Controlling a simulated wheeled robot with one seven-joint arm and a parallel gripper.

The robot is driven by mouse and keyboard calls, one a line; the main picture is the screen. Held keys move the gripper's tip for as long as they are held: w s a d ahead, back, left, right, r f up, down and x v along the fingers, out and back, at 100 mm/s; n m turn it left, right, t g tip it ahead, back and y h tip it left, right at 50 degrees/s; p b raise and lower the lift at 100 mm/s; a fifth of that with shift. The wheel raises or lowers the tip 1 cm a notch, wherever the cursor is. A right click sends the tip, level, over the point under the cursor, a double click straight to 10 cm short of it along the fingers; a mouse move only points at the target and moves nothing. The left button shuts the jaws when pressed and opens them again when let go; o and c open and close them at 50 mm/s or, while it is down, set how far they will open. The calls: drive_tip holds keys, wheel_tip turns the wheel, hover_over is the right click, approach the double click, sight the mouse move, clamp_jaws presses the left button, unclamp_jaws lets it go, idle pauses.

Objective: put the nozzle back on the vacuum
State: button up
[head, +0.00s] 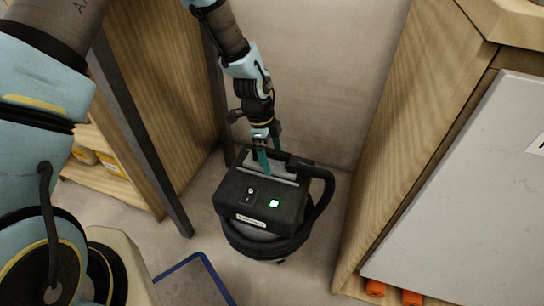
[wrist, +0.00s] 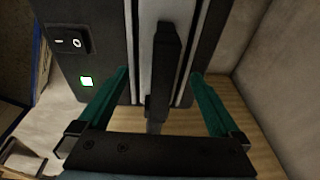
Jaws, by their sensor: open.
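The vacuum (head: 262,205) is a dark, boxy unit with a round base, standing upright on the floor. Its top has a rocker switch and a lit green button, which also show on the vacuum in the wrist view (wrist: 110,75). My gripper (head: 268,156) points down at the far side of the vacuum's top, by a grey strip. In the wrist view my gripper (wrist: 160,76) is open, its teal fingers on either side of a narrow dark piece (wrist: 165,60). This may be the nozzle; I cannot tell, nor whether the fingers touch it.
A black looped hose or handle (head: 325,190) is at the vacuum's right. Wooden cabinets (head: 385,150) stand close on the right, with shelving (head: 105,170) on the left. A wall is behind. A blue-edged mat (head: 192,283) lies on the floor in front.

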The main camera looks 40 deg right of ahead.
drive_tip(key=r, duration=0.3)
drive_tip(key=w+a+r+p, duration=0.1)
drive_tip(key=r, duration=0.3)
drive_tip(key=r+p, duration=0.1)
drive_tip(key=r, duration=0.3)
drive_tip(key=shift+w+a+r, duration=0.15)
drive_tip(key=shift+w+a, duration=0.1)
drive_tip(key=shift+w, duration=0.15)
